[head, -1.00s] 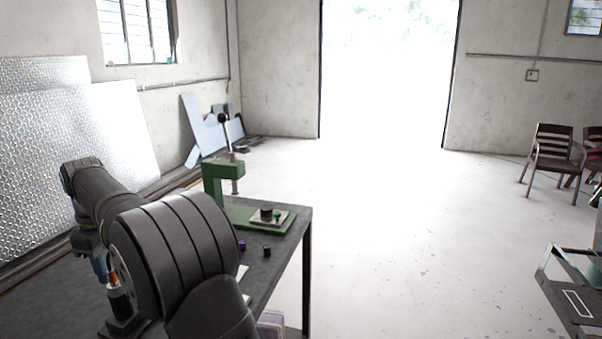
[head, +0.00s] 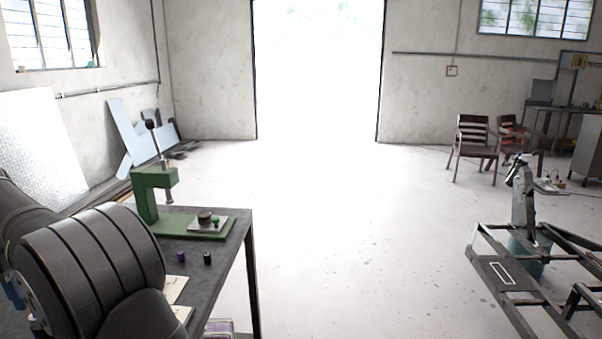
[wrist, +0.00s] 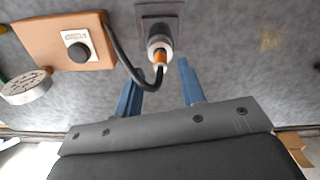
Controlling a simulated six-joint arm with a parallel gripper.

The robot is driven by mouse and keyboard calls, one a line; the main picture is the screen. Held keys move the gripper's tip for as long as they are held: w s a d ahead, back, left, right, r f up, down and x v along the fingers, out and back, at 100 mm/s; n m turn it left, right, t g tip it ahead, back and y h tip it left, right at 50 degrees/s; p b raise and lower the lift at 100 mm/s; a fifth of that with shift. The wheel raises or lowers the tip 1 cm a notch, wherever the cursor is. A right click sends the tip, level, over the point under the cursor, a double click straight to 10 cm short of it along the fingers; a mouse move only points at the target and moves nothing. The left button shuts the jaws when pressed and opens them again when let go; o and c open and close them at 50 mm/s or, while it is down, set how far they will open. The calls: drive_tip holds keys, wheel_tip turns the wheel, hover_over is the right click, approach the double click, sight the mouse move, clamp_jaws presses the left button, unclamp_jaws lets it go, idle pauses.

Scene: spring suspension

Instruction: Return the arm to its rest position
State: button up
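My gripper (wrist: 160,78) shows in the wrist view with two blue fingers spread apart and nothing held between them. Just beyond the fingertips stands a silver and orange cylinder (wrist: 158,52) with a black cable, on a dark square base (wrist: 160,12) on the grey bench top. In the head view my dark arm fills the lower left, and a bit of the blue gripper (head: 14,290) shows at the left edge. The arm hides most of the gripper there.
A green press (head: 157,190) stands on the dark bench (head: 232,250), with small purple (head: 181,256) and black (head: 207,258) cylinders nearby. An orange-brown box with a black knob (wrist: 80,50) is near the gripper. A metal frame (head: 500,275) stands right; open floor lies between.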

wheel_tip(320, 180, down, 3)
drive_tip(key=shift+r, duration=0.1)
wheel_tip(320, 180, up, 11)
wheel_tip(320, 180, down, 12)
drive_tip(key=shift+r, duration=0.1)
drive_tip(key=w+d+r, duration=0.7)
drive_tip(key=d+r, duration=0.3)
drive_tip(key=r, duration=0.1)
drive_tip(key=w+d+f+m, duration=0.8)
drive_tip(key=w+d+f, duration=1)
drive_tip(key=f, duration=0.1)
drive_tip(key=d+f+m, duration=0.5)
drive_tip(key=d+f, duration=0.4)
drive_tip(key=d, duration=0.5)
drive_tip(key=d+f+m, duration=0.4)
drive_tip(key=d+f, duration=0.6)
drive_tip(key=d, duration=0.4)
drive_tip(key=shift+w+m, duration=0.3)
drive_tip(key=shift+m, duration=0.1)
